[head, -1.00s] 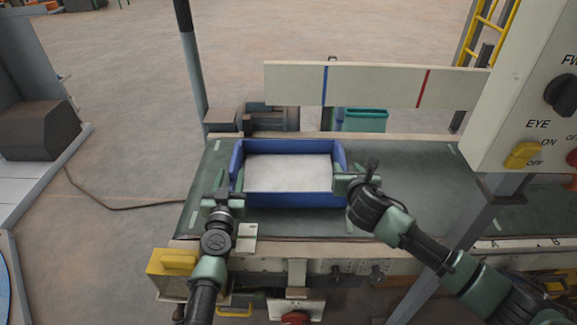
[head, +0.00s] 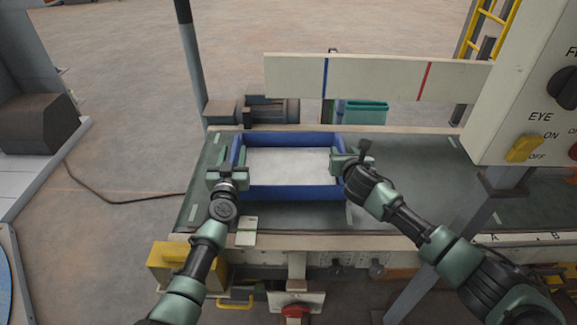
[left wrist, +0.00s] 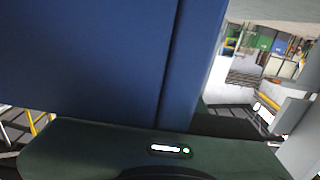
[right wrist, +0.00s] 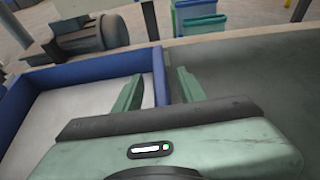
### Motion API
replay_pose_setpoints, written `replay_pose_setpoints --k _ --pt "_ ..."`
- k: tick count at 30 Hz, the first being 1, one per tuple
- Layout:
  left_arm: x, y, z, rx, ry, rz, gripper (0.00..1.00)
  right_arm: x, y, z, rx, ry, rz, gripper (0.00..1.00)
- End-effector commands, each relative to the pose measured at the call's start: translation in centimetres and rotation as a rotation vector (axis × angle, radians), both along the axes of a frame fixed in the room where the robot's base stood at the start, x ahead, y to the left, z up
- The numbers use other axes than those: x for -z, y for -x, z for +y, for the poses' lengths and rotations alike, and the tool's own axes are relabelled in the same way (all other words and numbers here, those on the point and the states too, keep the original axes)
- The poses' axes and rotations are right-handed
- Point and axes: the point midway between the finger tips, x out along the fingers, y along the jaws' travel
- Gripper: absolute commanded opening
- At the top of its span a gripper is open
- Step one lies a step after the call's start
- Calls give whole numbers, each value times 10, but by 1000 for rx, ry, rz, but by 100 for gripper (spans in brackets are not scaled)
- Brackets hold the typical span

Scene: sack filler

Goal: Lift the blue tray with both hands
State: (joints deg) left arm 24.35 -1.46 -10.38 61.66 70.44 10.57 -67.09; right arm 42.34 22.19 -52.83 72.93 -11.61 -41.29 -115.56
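The blue tray (head: 290,193) sits on the dark green conveyor, filled with a flat white layer. My left gripper (head: 230,163) is at its left wall, with a finger on each side and looking open. In the left wrist view the tray's blue side (left wrist: 90,60) fills much of the picture, and the fingertips cannot be made out. My right gripper (head: 344,161) is at the right wall. In the right wrist view its open fingers (right wrist: 158,90) stand apart around the wall, one inside the tray and one outside, with gaps visible.
A cream board (head: 375,80) with blue and red marks stands behind the belt. A control box (head: 530,90) is at the upper right, and a grey post (head: 195,80) at the back left. The belt (head: 410,165) right of the tray is clear.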

Motion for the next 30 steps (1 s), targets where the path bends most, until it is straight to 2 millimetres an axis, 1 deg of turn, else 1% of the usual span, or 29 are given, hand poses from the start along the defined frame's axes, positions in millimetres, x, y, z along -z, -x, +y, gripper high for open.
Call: replay_pose_setpoints --k 1,6,17,20,21,22,30 --pt "-1 -5 0 2 -3 0 40 2 -5 0 0 0 0 40" --pt "0 -15 1 -1 -2 -1 40 5 -14 0 0 0 -1 40" --pt "0 -18 1 -2 -1 0 40 7 -16 0 -1 1 0 40" --pt "0 -18 1 -2 -1 0 15 7 -16 0 -1 0 0 15" --pt "0 -18 1 -2 -1 0 4 7 -16 0 -1 0 0 4" --pt "0 -18 1 -2 -1 0 0 7 -16 0 -1 0 0 0" --pt "0 -17 1 -2 0 0 0 7 -16 0 0 0 0 0"
